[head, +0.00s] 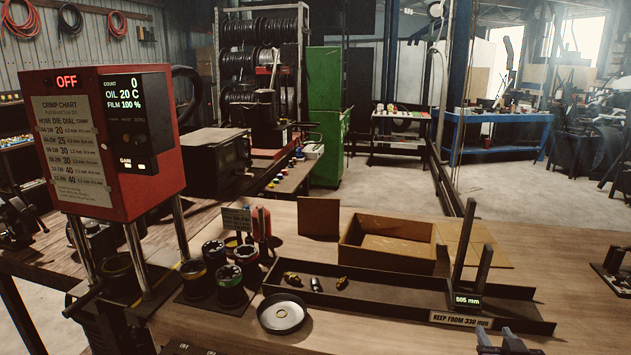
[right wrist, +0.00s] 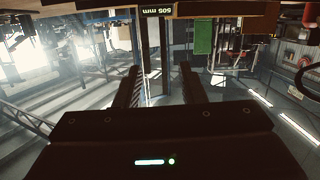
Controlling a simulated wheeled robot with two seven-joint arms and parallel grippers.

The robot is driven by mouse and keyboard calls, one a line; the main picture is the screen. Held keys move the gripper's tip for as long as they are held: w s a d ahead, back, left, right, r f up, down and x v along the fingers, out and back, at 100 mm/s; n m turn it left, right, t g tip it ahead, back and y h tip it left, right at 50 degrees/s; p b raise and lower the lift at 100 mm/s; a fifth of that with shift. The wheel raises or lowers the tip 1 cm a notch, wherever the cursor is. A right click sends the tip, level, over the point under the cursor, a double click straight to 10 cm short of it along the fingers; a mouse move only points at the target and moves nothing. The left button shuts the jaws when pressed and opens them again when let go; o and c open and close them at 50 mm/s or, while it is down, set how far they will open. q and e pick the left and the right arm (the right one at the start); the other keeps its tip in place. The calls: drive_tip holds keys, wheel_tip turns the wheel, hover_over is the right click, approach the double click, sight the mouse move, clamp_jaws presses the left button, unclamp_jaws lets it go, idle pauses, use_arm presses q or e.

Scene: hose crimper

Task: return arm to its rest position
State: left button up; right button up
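My right gripper (head: 502,342) shows at the bottom edge of the head view, in front of the bench's long dark tray; only its tip end is in frame. In the right wrist view its two fingers (right wrist: 160,88) stand apart with nothing between them. That view is upside down, and the "505 mm" display (right wrist: 157,11) shows beyond the fingers. The same display (head: 468,301) sits at the foot of two upright dark posts (head: 463,240) in the head view. My left gripper is in neither view.
A red crimper (head: 120,185) reading "OFF" stands at the left. Die cups (head: 230,285), a round metal dish (head: 282,314), small fittings (head: 316,284) and an open cardboard box (head: 387,262) are on the bench.

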drive_tip(key=s+a+f+n+g+y, duration=0.2)
drive_tip(key=s+a+f+g, duration=0.45)
drive_tip(key=s+a, duration=0.35)
drive_tip(key=s+a+f+n+g+y, duration=0.25)
drive_tip(key=s+a+f+g, duration=0.4)
drive_tip(key=s, duration=0.45)
drive_tip(key=s+f, duration=0.3)
drive_tip(key=f, duration=3)
drive_tip(key=s+d+f+g+b, duration=0.1)
drive_tip(key=s+d+f, duration=0.2)
drive_tip(key=s+f, duration=1.3)
drive_tip(key=s, duration=0.3)
drive_tip(key=shift+h, duration=0.35)
